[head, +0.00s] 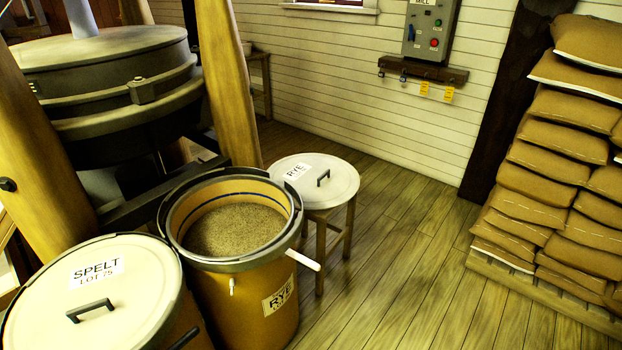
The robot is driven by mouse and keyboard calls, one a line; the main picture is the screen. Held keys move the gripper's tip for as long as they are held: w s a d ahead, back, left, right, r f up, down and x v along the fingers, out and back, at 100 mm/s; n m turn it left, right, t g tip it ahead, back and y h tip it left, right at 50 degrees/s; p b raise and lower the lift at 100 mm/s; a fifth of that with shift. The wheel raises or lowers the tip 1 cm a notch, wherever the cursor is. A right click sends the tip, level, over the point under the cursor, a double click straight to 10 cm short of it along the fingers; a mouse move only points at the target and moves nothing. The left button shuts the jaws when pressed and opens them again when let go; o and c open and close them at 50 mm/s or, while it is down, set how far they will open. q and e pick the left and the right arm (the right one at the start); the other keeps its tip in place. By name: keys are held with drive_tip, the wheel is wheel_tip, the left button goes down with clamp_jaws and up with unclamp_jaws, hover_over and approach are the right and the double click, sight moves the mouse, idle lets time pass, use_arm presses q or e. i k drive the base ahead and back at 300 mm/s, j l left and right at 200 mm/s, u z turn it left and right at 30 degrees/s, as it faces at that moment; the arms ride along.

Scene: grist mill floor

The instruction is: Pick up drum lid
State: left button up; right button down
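A round cream drum lid (333,190) labelled RYE, with a dark bar handle (323,178), lies flat on a small wooden stool right of the open drum. The open drum (240,290), labelled RYE, holds grain, and its top ring has a pale lever handle sticking out to the right. A second cream lid (130,294), labelled SPELT LOT 75, with a dark handle (90,310), sits on the drum at the lower left. Neither of my grippers shows in the head view.
A large round mill (105,65) with wooden posts (228,85) stands behind the drums. Stacked sacks (560,190) stand on a pallet (545,292) at the right. A control box (430,30) hangs on the back wall. The plank floor (410,260) between stool and sacks is clear.

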sight(323, 181)
drive_tip(key=i+l+u, duration=0.3)
drive_tip(key=i+l, duration=0.75)
drive_tip(key=i, duration=0.1)
